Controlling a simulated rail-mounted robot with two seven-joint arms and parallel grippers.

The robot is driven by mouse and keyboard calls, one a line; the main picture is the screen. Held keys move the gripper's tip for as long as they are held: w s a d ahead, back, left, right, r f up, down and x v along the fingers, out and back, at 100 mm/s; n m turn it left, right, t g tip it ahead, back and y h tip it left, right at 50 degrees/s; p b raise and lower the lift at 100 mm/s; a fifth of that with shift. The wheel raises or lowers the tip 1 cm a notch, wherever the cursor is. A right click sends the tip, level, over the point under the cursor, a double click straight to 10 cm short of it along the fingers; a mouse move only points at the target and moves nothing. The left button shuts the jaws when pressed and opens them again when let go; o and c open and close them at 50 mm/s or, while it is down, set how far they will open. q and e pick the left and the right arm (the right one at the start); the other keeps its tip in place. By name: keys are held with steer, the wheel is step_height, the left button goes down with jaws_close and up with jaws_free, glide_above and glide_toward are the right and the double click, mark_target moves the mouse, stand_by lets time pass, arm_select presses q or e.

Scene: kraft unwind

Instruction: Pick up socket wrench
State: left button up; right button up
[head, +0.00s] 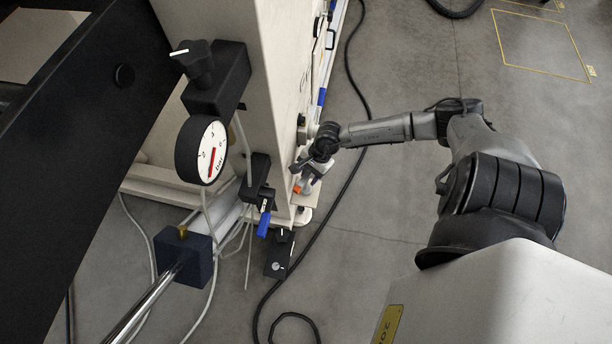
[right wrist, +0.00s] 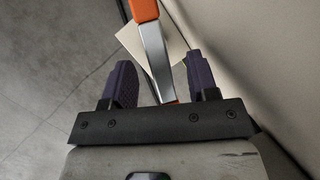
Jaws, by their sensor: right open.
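The socket wrench (right wrist: 155,54) has a silver shaft with an orange part at its upper end and more orange low down. In the right wrist view it lies between the two dark fingers of my right gripper (right wrist: 161,72). The gripper is open, with a gap on each side of the shaft, and its lower end is hidden behind the gripper body. In the head view my right gripper (head: 305,180) is at the side of the cream machine, and a bit of orange (head: 297,189) shows beside it. My left gripper is not in view.
The cream machine panel (head: 225,40) stands close beside my right gripper. A pressure gauge (head: 201,150), a blue-handled valve (head: 264,222) and a small black box (head: 279,254) are to its left. A black cable (head: 335,195) runs along the floor. The floor at right is open.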

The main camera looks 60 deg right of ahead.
steer(key=shift+c, duration=0.3)
steer(key=c, duration=0.7)
jaws_close()
